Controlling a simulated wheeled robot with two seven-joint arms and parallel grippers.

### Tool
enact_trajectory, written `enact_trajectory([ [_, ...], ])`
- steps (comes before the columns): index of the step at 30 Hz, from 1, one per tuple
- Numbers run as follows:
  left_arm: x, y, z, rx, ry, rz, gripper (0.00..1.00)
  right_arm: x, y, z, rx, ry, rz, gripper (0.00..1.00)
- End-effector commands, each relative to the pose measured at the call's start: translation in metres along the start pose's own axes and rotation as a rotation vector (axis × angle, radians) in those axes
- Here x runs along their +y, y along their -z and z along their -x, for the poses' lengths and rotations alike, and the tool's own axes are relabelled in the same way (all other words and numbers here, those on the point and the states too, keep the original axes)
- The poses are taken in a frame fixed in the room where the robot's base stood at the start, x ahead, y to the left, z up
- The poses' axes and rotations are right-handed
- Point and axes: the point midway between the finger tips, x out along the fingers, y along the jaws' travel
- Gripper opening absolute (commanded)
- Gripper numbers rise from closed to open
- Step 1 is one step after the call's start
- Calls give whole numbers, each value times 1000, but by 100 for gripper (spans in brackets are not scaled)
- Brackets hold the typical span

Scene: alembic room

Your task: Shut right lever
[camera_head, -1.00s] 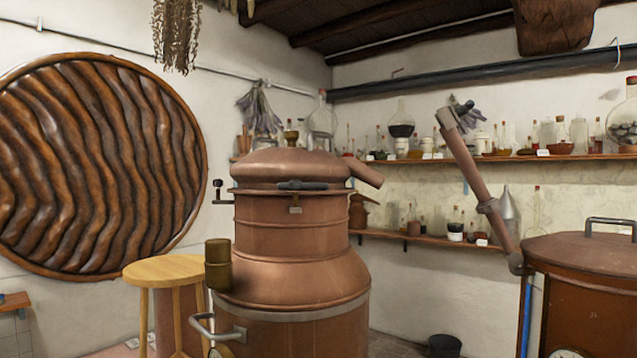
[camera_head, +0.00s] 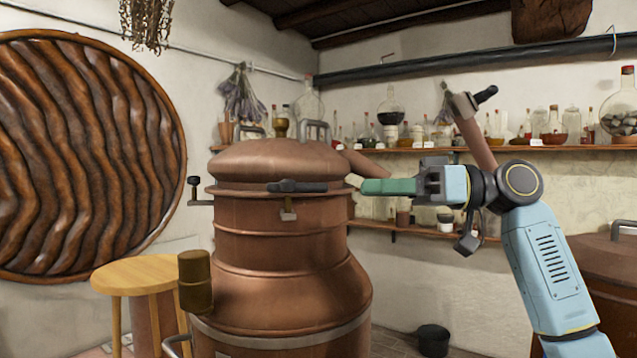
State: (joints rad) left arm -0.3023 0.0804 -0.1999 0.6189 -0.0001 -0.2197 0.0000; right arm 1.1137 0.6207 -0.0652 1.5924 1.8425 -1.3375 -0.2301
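The copper still (camera_head: 290,245) stands in the middle with its domed lid (camera_head: 280,165) on top. A lever with a dark handle (camera_head: 298,187) lies level across the front of the lid's rim. Another lever with a black knob (camera_head: 194,186) sticks out upright at the left of the rim. A small grey piece (camera_head: 352,180) shows at the right rim, perhaps part of the right lever, which is mostly hidden. My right gripper (camera_head: 365,187) points left, its green fingertips close to this piece. I cannot tell whether they touch it. My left gripper is out of view.
A copper pipe (camera_head: 474,138) rises behind my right arm, with a black-handled part at its top. A wooden stool (camera_head: 140,273) stands at the left. Shelves of glassware (camera_head: 560,147) line the back wall. A second copper vessel (camera_head: 605,265) is at the right.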

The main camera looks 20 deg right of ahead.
Motion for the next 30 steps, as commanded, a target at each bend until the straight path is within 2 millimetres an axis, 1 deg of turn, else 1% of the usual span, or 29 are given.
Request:
enact_trajectory([
  [1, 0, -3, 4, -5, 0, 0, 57, -2, 2, -13, -1, 5, -1, 23],
  [6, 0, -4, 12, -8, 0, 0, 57, -1, 2, -49, 1, 3, -3, 23],
  [9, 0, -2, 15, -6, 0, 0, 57, 0, 2, -65, 1, 2, -3, 23],
  [12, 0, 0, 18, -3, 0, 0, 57, 0, 1, -78, 2, 0, -4, 23],
  [18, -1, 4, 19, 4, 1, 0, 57, 1, 0, -90, 1, -1, -3, 23],
  [26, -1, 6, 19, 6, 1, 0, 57, 1, 0, -90, 2, -2, -3, 23],
  [30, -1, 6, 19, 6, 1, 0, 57, 1, 0, -90, 2, -2, -3, 5],
])
